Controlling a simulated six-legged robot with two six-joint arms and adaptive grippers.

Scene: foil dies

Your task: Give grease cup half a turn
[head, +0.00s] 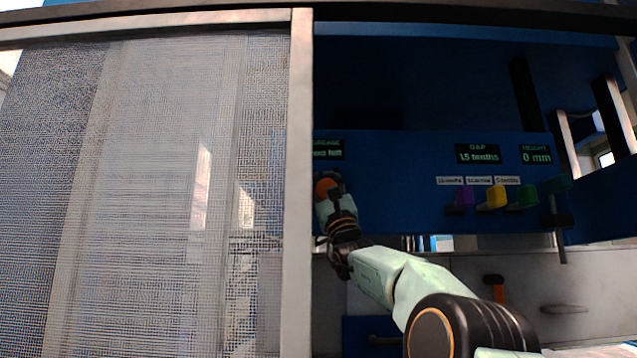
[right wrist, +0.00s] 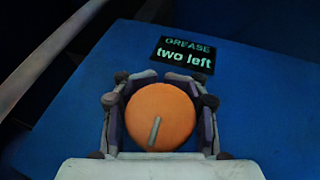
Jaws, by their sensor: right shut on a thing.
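The grease cup (right wrist: 172,108) is a round orange knob with a grey pointer bar, on a blue panel (right wrist: 75,130). In the right wrist view the bar stands slightly tilted from upright. My right gripper (right wrist: 160,100) is shut on the cup, with a finger on each side of it. In the head view the orange cup (head: 325,187) shows at the end of my right arm, just right of the screen's frame post. A display above the cup (right wrist: 186,54) reads "GREASE two left". My left gripper is not in view.
A mesh screen (head: 160,200) with a pale frame post (head: 297,180) covers the left half. Purple, yellow and green levers (head: 490,198) stand right of the cup, under a gap display (head: 477,153) reading 1.5 tenths. A height display (head: 535,155) reads 0 mm.

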